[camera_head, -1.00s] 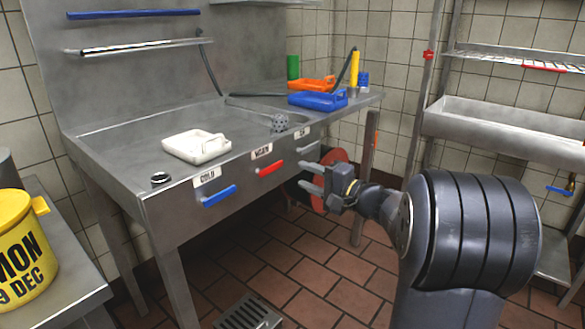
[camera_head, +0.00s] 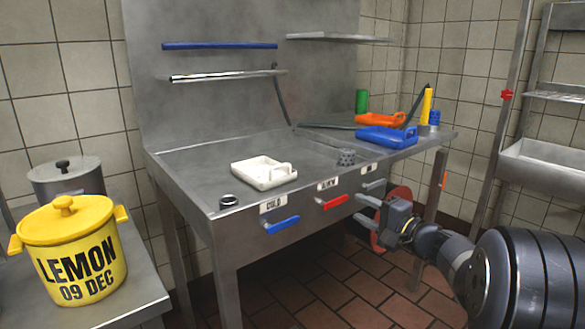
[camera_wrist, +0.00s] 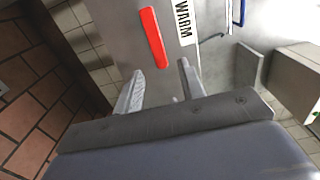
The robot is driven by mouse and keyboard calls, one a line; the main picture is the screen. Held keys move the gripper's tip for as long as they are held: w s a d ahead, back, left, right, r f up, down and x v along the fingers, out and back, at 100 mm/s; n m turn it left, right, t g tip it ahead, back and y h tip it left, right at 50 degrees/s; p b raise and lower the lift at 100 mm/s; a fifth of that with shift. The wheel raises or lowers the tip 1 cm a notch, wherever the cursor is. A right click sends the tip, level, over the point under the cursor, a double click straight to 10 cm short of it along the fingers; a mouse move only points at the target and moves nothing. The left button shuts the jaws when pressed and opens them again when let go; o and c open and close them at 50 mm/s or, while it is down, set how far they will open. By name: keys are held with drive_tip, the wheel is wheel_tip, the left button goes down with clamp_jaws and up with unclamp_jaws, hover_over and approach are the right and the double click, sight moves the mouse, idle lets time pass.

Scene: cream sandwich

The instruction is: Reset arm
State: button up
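My gripper (camera_head: 369,205) is in front of the right part of the sink's front panel, near the red-disc object (camera_head: 398,197) behind it. In the wrist view my gripper (camera_wrist: 161,82) has its two fingers apart with nothing between them. The red handle (camera_wrist: 153,37) under the "WARM" label lies beyond the fingertips in the wrist view. The same red handle (camera_head: 332,202) sits left of my gripper in the head view. My arm extends in from the lower right.
The steel sink (camera_head: 212,169) holds a white tray (camera_head: 262,183). A blue handle (camera_head: 282,225) is on its front. A blue tray (camera_head: 388,137) and an orange tray (camera_head: 381,119) are at its right. A yellow "LEMON" pot (camera_head: 72,262) stands left. Tiled floor (camera_head: 345,285) lies below.

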sight(343, 200)
drive_tip(key=x, duration=0.6)
drive_tip(key=shift+s+f+b, duration=0.1)
drive_tip(key=shift+b, duration=0.3)
drive_tip(key=shift+p, duration=0.45)
drive_tip(key=shift+s, duration=0.1)
drive_tip(key=shift+d+m, duration=0.1)
drive_tip(key=shift+m, duration=0.2)
